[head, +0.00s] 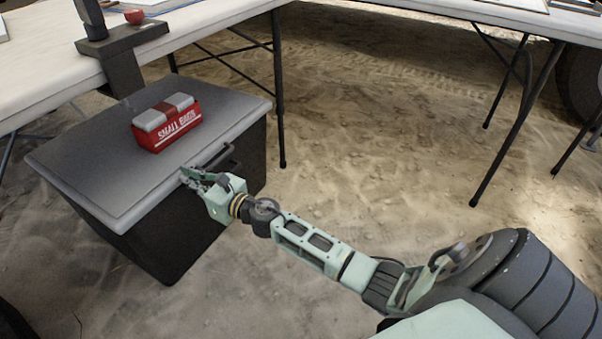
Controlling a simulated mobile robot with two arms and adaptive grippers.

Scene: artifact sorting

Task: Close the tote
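The tote (172,247) is a dark bin on the sandy ground at the left, with a flat grey lid (85,165) lying over its top. A dark handle (222,157) shows at the lid's right front edge. My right gripper (190,177) is at the lid's front edge, just left of the handle. Its fingers are small and overlap the lid's edge, so I cannot tell whether they are open, shut or touching it. My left gripper is not in view.
A red box labelled "SMALL BAGS" (170,128) sits on the lid. White tables (205,22) stand behind, with thin dark legs. A dark stand (120,50) and a red bowl (134,16) are at the table's edge. Open sand (370,120) lies to the right.

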